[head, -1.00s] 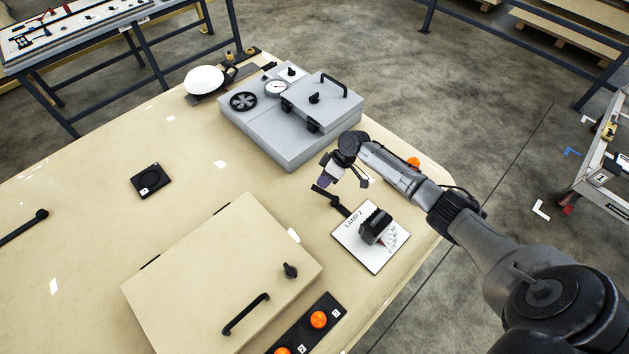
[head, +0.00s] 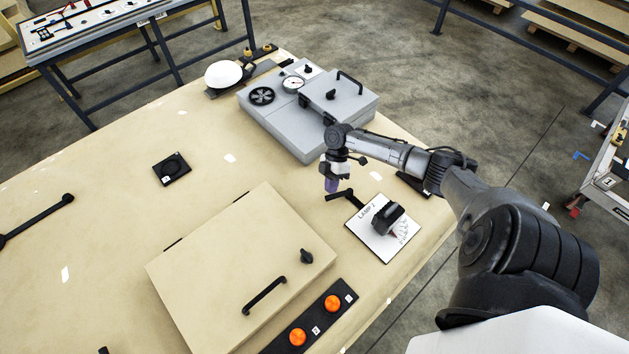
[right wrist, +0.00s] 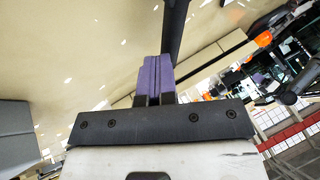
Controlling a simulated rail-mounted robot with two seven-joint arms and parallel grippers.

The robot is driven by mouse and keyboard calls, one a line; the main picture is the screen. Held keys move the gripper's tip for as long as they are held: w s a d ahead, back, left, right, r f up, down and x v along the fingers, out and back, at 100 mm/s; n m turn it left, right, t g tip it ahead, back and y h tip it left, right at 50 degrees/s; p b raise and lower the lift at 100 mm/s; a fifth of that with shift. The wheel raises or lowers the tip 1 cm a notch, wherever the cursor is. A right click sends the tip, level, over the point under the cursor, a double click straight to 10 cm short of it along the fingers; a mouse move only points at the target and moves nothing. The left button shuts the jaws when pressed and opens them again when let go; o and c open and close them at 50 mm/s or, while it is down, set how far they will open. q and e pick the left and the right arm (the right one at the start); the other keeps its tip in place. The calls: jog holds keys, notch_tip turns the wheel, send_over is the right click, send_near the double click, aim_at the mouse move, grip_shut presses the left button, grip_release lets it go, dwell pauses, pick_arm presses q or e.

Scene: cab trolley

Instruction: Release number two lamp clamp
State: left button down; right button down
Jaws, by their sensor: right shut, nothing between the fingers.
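A white plate marked LAMP 2 (head: 366,243) lies near the right table edge in the head view. On it sits a black ribbed block (head: 388,217), and a black lever (head: 346,197) reaches out from its upper left corner. My right gripper (head: 331,186) has purple fingers, shut and empty, pointing down at the lever's left end. I cannot tell whether they touch it. In the right wrist view the shut purple fingers (right wrist: 154,78) are beside a dark bar (right wrist: 175,28), which looks like the lever. My left gripper is out of view.
A grey box (head: 315,105) with a gauge and handle stands behind my right gripper. A beige lidded panel (head: 225,260) with a black handle lies left of the plate. A black strip with orange buttons (head: 333,303) is in front. Open table lies to the left.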

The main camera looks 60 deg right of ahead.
jog(key=shift+s+a+n, duration=0.2)
jog(key=shift+n, duration=0.1)
jog(key=shift+s+a+p, duration=0.2)
jog(key=shift+a+p, duration=0.1)
jog(key=shift+p, duration=0.1)
jog(key=shift+s+a, duration=0.1)
jog(key=shift+s+a+p, duration=0.1)
jog(key=shift+a+p, duration=0.05)
jog(key=shift+p, duration=0.15)
